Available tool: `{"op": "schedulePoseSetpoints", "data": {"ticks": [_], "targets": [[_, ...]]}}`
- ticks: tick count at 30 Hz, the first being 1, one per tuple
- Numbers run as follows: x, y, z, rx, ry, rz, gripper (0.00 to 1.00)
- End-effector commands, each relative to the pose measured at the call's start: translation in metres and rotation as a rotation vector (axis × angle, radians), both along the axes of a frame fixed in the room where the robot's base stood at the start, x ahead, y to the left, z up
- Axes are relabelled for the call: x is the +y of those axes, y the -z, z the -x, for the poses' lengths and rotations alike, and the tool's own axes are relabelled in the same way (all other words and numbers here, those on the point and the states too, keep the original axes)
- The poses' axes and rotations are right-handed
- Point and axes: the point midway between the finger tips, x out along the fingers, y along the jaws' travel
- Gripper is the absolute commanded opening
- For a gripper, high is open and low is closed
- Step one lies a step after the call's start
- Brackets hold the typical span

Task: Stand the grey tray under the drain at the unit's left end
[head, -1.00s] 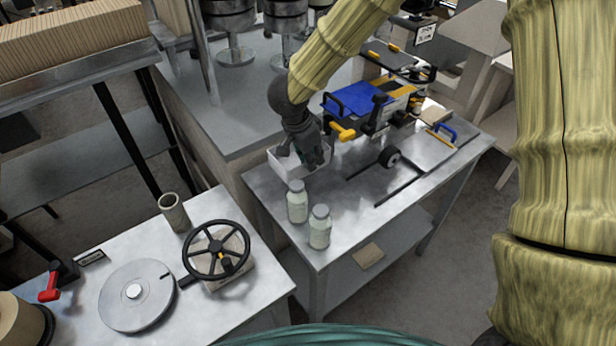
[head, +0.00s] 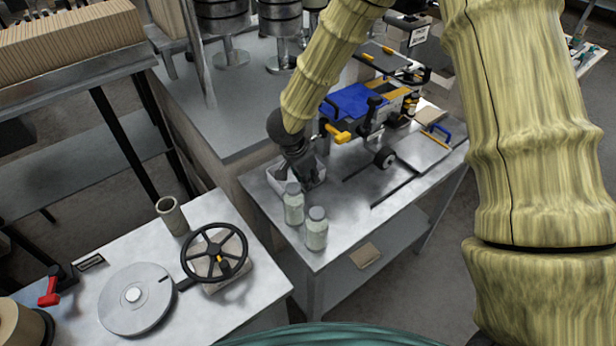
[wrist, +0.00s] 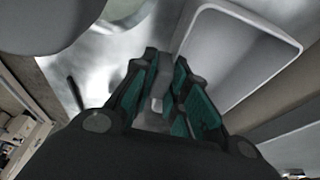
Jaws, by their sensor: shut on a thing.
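The grey tray (head: 276,181) is a pale, shallow, open box at the back left corner of the metal bench, behind two capped bottles. My gripper (head: 304,176) is shut on its near wall. The wrist view shows the fingers (wrist: 160,78) at the tray's edge, with the tray's inside (wrist: 238,58) to the upper right. I cannot tell whether the tray touches the bench. The blue and yellow unit (head: 352,102) stands on the bench to the right of the tray. A yellow-handled fitting (head: 338,134) sticks out at its left end. The drain opening itself is not clear.
Two capped bottles, one (head: 293,204) close to my gripper and one (head: 316,229) nearer the bench's front, stand in front of the tray. A handwheel (head: 215,253) sits on the front left table.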

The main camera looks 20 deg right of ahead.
Motion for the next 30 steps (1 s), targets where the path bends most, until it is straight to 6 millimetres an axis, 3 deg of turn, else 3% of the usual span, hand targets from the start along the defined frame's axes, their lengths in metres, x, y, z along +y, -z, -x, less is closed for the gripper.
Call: {"op": "schedulePoseSetpoints", "data": {"ticks": [2,3,6,20,30], "targets": [[0.0,0.002,0.0,0.0,0.0,0.0,0.0],[0.0,0.002,0.0,0.0,0.0,0.0,0.21],[0.0,0.002,0.0,0.0,0.0,0.0,0.37],[0.001,-0.006,0.001,0.0,0.002,-0.001,0.37],[0.016,-0.061,0.006,-0.003,0.001,-0.003,0.37]]}}
